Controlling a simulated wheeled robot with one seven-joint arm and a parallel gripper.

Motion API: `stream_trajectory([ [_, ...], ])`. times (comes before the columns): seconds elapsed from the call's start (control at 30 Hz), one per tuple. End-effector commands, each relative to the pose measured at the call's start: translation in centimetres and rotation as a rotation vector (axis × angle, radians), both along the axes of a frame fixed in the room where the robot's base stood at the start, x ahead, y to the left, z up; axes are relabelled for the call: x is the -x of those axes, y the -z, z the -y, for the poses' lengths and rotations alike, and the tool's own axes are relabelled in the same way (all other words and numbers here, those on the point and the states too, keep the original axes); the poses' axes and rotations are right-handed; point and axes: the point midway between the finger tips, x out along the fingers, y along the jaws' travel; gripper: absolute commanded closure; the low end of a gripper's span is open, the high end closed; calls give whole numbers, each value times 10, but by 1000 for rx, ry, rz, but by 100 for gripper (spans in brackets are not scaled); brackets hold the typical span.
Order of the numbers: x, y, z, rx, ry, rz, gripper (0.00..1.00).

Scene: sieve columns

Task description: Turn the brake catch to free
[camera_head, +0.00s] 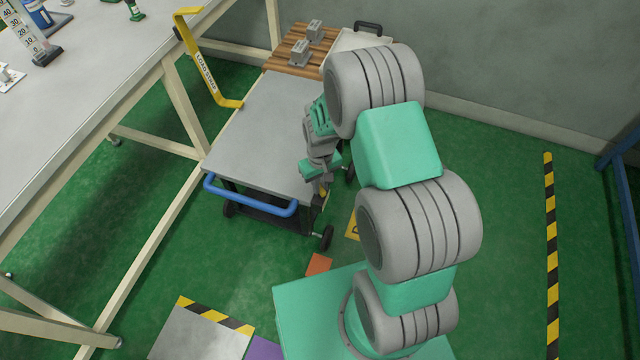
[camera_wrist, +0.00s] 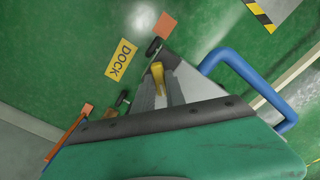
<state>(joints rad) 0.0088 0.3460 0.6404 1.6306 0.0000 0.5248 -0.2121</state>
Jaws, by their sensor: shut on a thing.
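The brake catch (camera_wrist: 158,76) is a small yellow lever at the cart's side, in the middle of the wrist view. My gripper (camera_wrist: 159,90) is shut on it, one grey finger on each side. In the head view my gripper (camera_head: 321,180) is at the cart's right side near the handle end, and a bit of yellow shows just below it. The cart (camera_head: 255,120) has a grey top and a blue push handle (camera_head: 250,198). My arm hides part of the cart's right side. The catch's exact angle is hard to tell.
Two grey metal blocks (camera_head: 300,52) stand on wooden slats at the cart's far end. A yellow bracket (camera_head: 205,70) hangs between bench (camera_head: 90,95) and cart. A yellow DOCK sign (camera_wrist: 121,59) and an orange square (camera_head: 318,264) lie on the floor.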

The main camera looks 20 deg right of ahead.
Motion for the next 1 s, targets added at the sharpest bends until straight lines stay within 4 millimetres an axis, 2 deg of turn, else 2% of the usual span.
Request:
stream_trajectory([
  [0.6,0,0,0,0,-549,0,100],
  [1.0,0,0,0,0,-731,0,100],
])
